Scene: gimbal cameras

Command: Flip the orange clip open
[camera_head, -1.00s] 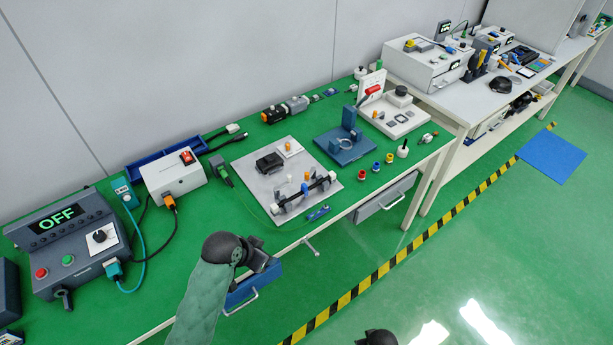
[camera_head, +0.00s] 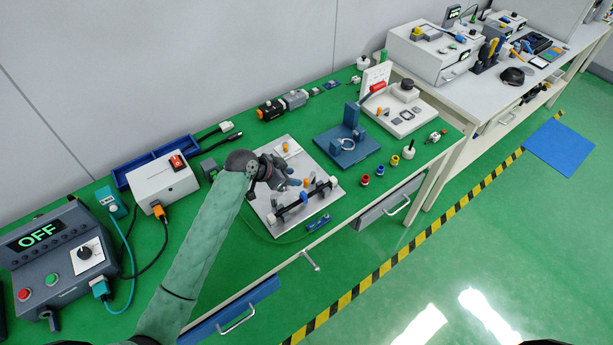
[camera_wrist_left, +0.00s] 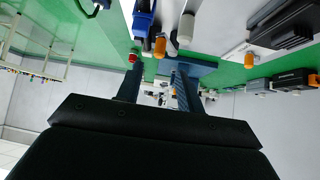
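The grey plate (camera_head: 262,205) on the green bench carries a black bar with white ends (camera_head: 291,206). A small orange part (camera_head: 306,182), which looks like the orange clip, stands by the bar near a blue part (camera_head: 303,197). In the left wrist view an orange piece (camera_wrist_left: 160,47) shows beside a blue one (camera_wrist_left: 145,22), beyond the fingertips. My left gripper (camera_head: 286,183) is over the plate, left of the orange part. Its two fingers (camera_wrist_left: 156,78) are apart, with nothing held between them. The gripper and wrist hide part of the plate. My right gripper is out of view.
A second orange piece (camera_head: 285,147) is at the plate's back edge. A blue fixture (camera_head: 349,143) stands to the right. A white box with a red switch (camera_head: 163,181) and a dark control unit reading OFF (camera_head: 60,255) stand left. A blue tool (camera_head: 318,222) lies before the plate.

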